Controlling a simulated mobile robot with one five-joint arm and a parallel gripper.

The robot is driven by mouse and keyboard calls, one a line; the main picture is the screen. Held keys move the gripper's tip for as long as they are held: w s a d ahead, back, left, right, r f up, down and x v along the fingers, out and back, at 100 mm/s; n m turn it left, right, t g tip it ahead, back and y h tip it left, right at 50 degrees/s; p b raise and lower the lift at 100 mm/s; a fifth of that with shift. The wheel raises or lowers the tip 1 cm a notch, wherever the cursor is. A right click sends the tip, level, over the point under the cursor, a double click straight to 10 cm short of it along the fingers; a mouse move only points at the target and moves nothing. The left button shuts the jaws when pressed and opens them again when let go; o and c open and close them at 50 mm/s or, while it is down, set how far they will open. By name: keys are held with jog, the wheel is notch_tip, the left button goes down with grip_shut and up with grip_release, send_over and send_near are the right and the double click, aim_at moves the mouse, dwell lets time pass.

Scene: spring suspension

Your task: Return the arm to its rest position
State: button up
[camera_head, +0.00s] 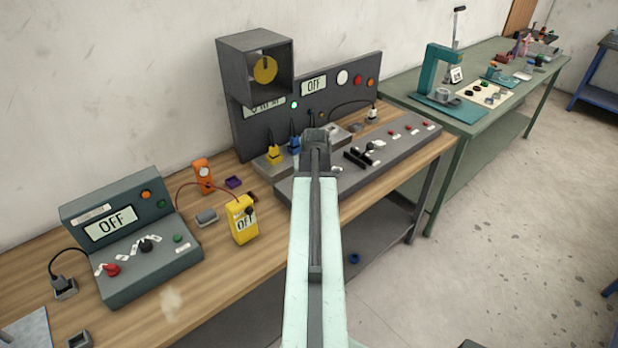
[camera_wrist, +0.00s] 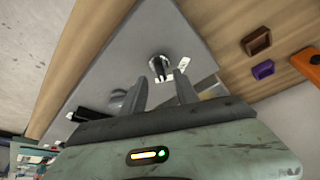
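My arm (camera_head: 317,240) reaches forward from the bottom middle of the head view, over the wooden workbench (camera_head: 265,268). Its dark end stands in front of the grey control panel (camera_head: 290,188), and the gripper's fingers are not clear there. In the wrist view my gripper (camera_wrist: 161,78) has its two fingers apart with nothing held between them. A dark round knob (camera_wrist: 158,66) with a white label beside it shows just past the fingertips, on the grey panel surface. Whether the fingers touch the knob cannot be told.
A grey box reading OFF (camera_head: 130,245) and a yellow meter (camera_head: 243,220) stand on the bench at left. An open-fronted box with a yellow disc (camera_head: 257,70) rises behind. A green table (camera_head: 477,120) stands at right. The floor (camera_head: 500,250) at right is largely clear.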

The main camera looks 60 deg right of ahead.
jog(key=p+v, duration=0.2)
jog(key=v, duration=0.2)
jog(key=shift+r+p, duration=0.25)
jog(key=shift+p, duration=0.15)
jog(key=shift+a, duration=0.1)
jog(key=w+a+f+n+y+b, duration=0.1)
jog(key=w+a+n, duration=0.3)
jog(key=w+a, duration=1.1)
jog(key=w+a+n, duration=0.1)
jog(key=w+a, duration=0.2)
jog(key=a, duration=0.5)
jog(key=w+a+f+n+y+b, duration=0.1)
jog(key=w+a+n, duration=0.1)
jog(key=a, duration=0.7)
jog(key=w+a+f+n+y, duration=0.1)
jog(key=w+a, duration=0.4)
jog(key=a, duration=0.4)
jog(key=shift+f+n, duration=0.15)
jog(key=shift+n, duration=0.75)
jog(key=a, duration=0.7)
jog(key=shift+s+a+f+b, duration=0.1)
jog(key=shift+s+f+b, duration=0.1)
jog(key=shift+f+b, duration=0.15)
jog(key=s+a+g, duration=0.3)
jog(key=s+a, duration=0.4)
jog(key=a, duration=0.1)
jog(key=shift+f, duration=0.4)
